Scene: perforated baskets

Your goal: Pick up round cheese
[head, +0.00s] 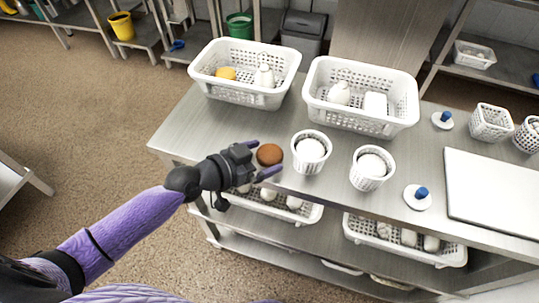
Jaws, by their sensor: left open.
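A brown round cheese (269,154) lies near the left front edge of the steel table. My left gripper (262,158) is open, its purple fingertips on either side of the brown round piece at its near left side. I cannot tell whether the fingers touch it. White round pieces also sit in two small perforated cups, one in the left cup (323,162) and one in the right cup (383,181). My right gripper is not in view.
Two white perforated baskets stand at the back of the table, a left one (204,72) and a right one (319,112), with pale items inside. A white board (490,190) lies at right. Blue-handled discs (417,203) stand nearby. More baskets sit on the lower shelf.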

